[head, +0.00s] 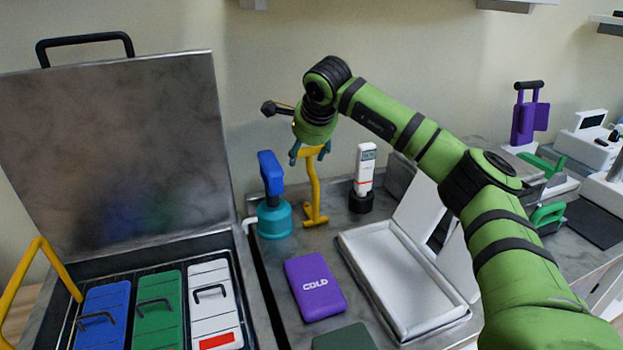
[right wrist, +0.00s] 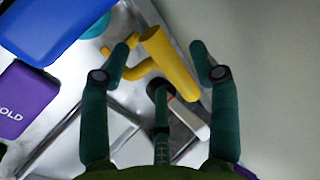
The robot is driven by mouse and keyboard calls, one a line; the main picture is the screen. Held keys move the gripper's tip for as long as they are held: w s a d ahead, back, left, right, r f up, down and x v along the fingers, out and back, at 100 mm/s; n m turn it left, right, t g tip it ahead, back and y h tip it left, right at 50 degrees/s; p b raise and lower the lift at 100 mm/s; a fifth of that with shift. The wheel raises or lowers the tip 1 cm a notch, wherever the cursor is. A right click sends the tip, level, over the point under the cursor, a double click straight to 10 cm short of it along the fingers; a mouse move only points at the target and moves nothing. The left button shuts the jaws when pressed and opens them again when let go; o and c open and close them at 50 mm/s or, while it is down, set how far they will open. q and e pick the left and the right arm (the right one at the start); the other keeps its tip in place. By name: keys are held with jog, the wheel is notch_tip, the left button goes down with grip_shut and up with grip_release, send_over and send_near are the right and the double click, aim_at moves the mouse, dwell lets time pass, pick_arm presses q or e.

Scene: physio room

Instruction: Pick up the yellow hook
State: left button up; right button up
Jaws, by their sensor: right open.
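The yellow hook (head: 315,195) stands upright on the grey counter, on a small flat foot, with a bar across its top. My right gripper (head: 310,155) is above it, pointing down, with its fingertips on either side of the top bar. In the right wrist view the yellow hook (right wrist: 172,62) lies between the spread fingers of my right gripper (right wrist: 160,54). Gaps show beside it, and the jaws are open. The gripper hides part of the hook's top in the head view. My left gripper is not in view.
A blue-handled teal container (head: 274,218) stands close left of the hook, and a white device (head: 364,170) in a black holder close right. A purple COLD pack (head: 315,287) and a white tray (head: 349,240) are in front. An open metal lid (head: 120,150) rises at left.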

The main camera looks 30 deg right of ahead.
jog(key=x, duration=0.2)
jog(key=shift+w+f, duration=0.15)
jog(key=shift+f, duration=0.05)
jog(key=shift+w+d+f, duration=0.1)
jog(key=shift+w+f, duration=0.05)
grip_shut()
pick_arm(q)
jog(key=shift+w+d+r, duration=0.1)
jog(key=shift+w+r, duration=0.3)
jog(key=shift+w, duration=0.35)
